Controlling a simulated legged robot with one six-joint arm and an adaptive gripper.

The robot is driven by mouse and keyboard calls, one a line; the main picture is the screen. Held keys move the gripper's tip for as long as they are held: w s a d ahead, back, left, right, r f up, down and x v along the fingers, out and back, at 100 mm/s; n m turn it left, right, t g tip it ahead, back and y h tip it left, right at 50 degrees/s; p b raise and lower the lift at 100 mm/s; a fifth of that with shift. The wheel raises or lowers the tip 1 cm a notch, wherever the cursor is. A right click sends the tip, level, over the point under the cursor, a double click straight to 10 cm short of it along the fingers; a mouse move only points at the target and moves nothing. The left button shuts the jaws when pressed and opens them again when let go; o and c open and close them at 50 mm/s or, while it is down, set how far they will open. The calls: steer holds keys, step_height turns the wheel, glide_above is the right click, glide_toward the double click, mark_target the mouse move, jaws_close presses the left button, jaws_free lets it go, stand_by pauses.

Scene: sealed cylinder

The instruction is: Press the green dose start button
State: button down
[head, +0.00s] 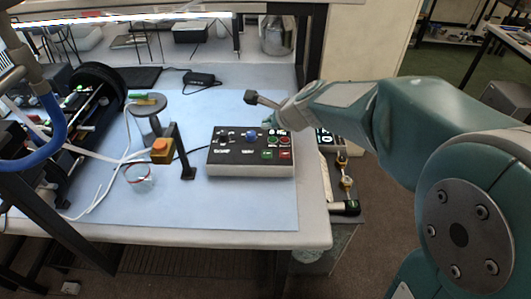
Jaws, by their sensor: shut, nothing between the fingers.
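A control box (226,168) with a dark top and pale sides sits on the blue mat near the table's right side. A green button (269,154) is on its right part, beside a red button (285,155). Which label the green button carries is too small to read. My gripper (268,122) is small in the head view, at the box's back right edge, behind the green button and apart from it. It is shut and empty. Its height above the box is hard to judge.
A blue knob (251,136) is on the box. White tubes and cables lie further left. The blue mat (235,205) in front of the box is clear.

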mark_target(264, 150)
step_height(264, 150, down, 7)
steer(key=shift+f, duration=0.2)
steer(key=shift+d, duration=0.2)
steer(key=shift+a, duration=0.1)
stand_by(0.6)
steer(key=shift+f, duration=0.2)
stand_by(0.5)
steer(key=shift+f, duration=0.2)
steer(key=shift+f, duration=0.4)
stand_by(0.7)
